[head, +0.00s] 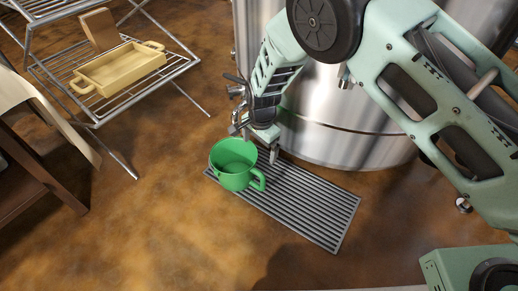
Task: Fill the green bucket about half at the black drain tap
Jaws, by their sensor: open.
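The green bucket (235,172) stands upright on a ribbed grey floor grate (310,207), its handle towards the lower right. I see no clear water surface inside it. A small tap with a dark lever (235,78) sticks out from the left side of the large steel tank, above and behind the bucket. Its spout is partly hidden by my gripper, and I cannot tell whether liquid flows. My gripper (259,142) is open and empty, pointing down just above and behind the bucket's right rim. I cannot tell whether it touches the bucket.
The shiny steel tank (345,140) stands close behind the grate. A wire rack (180,62) at upper left holds a yellow tray (120,70) and a brown board (100,30). A dark wooden piece of furniture (35,165) stands at left. The brown floor in front is clear.

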